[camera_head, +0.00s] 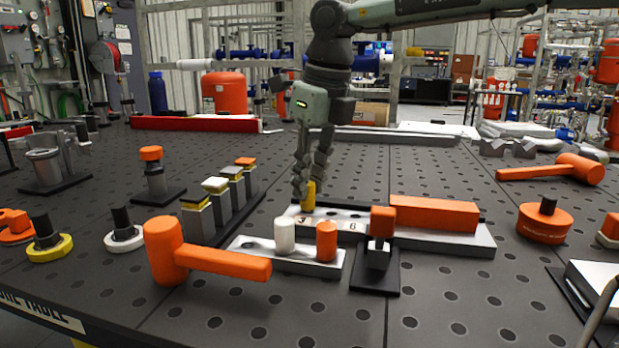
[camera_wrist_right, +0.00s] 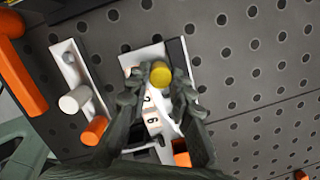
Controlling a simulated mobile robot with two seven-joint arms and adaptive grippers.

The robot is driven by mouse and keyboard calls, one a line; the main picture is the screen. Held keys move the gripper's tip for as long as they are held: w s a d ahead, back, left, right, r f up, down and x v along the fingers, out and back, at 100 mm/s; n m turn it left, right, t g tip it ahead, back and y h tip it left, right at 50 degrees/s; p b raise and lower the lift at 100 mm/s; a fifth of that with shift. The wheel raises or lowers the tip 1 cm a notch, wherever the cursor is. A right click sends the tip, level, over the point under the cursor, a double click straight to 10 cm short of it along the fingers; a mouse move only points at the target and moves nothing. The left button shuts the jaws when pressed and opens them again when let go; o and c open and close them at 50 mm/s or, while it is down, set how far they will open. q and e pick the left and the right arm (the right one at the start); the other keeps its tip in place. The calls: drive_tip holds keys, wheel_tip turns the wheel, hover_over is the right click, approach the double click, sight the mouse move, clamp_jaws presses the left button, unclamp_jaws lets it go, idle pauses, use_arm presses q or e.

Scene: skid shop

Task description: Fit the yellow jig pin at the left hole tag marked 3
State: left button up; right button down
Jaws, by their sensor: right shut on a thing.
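My right gripper (camera_head: 312,182) points down, shut on the yellow jig pin (camera_head: 308,198) at the left end of the grey fixture plate (camera_head: 468,241). The pin is upright, right behind the white tag marked 3 (camera_head: 303,219). A second tag, marked 6 (camera_head: 352,226), lies to its right. In the right wrist view, the yellow pin's round end (camera_wrist_right: 161,73) shows between the fingertips. The hole under it is hidden, and I cannot tell whether the pin's lower end is in it. My left gripper is not in view.
A small rack with a white pin (camera_head: 284,235) and an orange pin (camera_head: 326,241) stands in front. An orange block (camera_head: 435,213) lies on the fixture plate. An orange-topped clamp (camera_head: 382,222) stands close by. An orange mallet (camera_head: 205,258) lies front left. Capped posts (camera_head: 216,200) stand left.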

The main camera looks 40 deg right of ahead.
drive_tip(key=shift+f, duration=0.2)
drive_tip(key=c, duration=1.3)
unclamp_jaws()
drive_tip(key=shift+o, duration=0.6)
drive_tip(key=shift+o, duration=0.8)
drive_tip(key=shift+r, duration=0.15)
